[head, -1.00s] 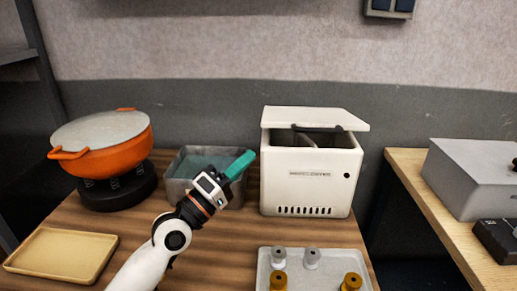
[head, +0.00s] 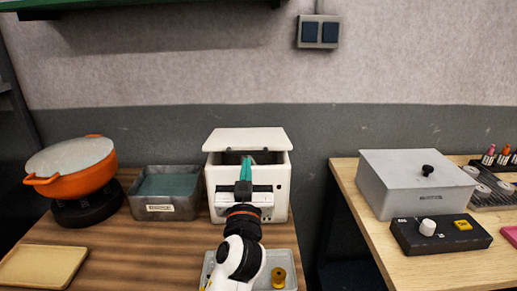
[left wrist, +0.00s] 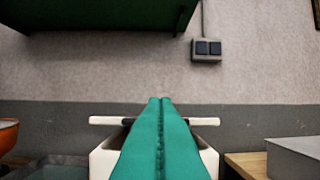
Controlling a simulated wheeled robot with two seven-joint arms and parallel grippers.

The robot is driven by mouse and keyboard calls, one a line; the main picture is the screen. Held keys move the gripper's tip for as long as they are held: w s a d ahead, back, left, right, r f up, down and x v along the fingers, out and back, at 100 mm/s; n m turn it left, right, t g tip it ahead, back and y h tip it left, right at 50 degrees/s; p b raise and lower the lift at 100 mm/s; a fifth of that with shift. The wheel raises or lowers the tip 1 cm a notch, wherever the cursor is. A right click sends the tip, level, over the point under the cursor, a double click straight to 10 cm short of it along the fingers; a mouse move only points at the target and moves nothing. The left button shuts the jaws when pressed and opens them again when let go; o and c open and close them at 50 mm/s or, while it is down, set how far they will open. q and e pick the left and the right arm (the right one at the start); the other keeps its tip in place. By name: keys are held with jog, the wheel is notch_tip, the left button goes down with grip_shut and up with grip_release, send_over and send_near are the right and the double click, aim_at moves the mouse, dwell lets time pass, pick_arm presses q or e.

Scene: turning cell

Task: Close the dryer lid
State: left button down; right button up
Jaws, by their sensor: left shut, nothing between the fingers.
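The dryer (head: 277,203) is a white box on the wooden table, with a dark opening at its top. Its white lid (head: 222,140) stands raised at the top, with a dark gap beneath it. In the left wrist view the lid (left wrist: 105,121) shows nearly edge-on above the white walls. My left gripper (head: 246,157) is shut and empty, its green fingers pointing up and away at the dryer's opening, just below the lid in the picture. Whether they touch the lid I cannot tell. The gripper and arm hide part of the dryer's front. My right gripper is out of view.
A metal bin (head: 164,209) and an orange pot (head: 85,182) stand left of the dryer. A tan tray (head: 40,265) lies front left. A pale tray (head: 291,272) with a yellow-brown piece is in front, partly behind my arm. A grey box (head: 415,185) is on the right bench.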

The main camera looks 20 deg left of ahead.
pick_arm(q)
notch_tip(320, 180, up, 4)
jog(key=p, duration=0.4)
send_over(246, 152)
jog(key=s, duration=0.2)
jog(key=shift+y, duration=0.4)
jog(key=shift+d+f, duration=0.15)
jog(key=shift+f, duration=1)
jog(key=shift+d+f, duration=0.15)
jog(key=shift+f, duration=1)
jog(key=shift+w, duration=0.1)
notch_tip(246, 152, down, 7)
jog(key=s+t+b, duration=0.1)
jog(key=b, duration=1.4)
jog(key=shift+d, duration=0.15)
